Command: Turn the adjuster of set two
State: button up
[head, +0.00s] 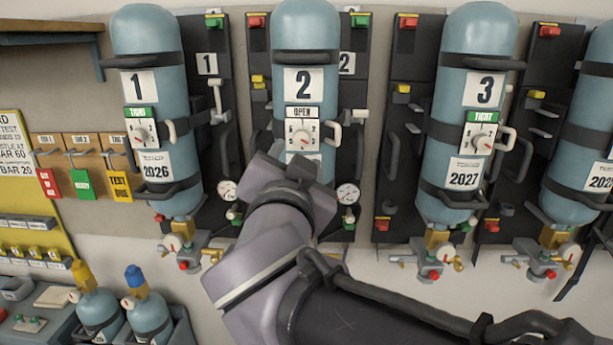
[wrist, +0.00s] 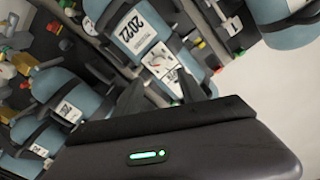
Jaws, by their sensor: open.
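Set two's blue-grey cylinder (head: 305,30) hangs upright on its dark board in the middle of the head view, marked 2. Below the number is a white plate reading OPEN, then a white dial (head: 302,132) with a red pointer. A pale handle (head: 333,135) sticks out at the right of the dial. I cannot tell for sure which part is the adjuster. My gripper (head: 297,168) is just below the dial, partly covering the lower cylinder. In the wrist view its fingers (wrist: 163,92) are apart and empty, with a dial (wrist: 159,61) and a 2022 label beyond them.
Cylinder one (head: 150,35) at left and cylinder three (head: 480,35) at right have green plates above their dials. Pale handles stick out beside them. Gauges (head: 348,194) hang low near my arm. A yellow board (head: 30,215) and small bottles (head: 98,312) are at lower left.

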jog(key=s, duration=0.8)
jog(key=shift+s+a, duration=0.15)
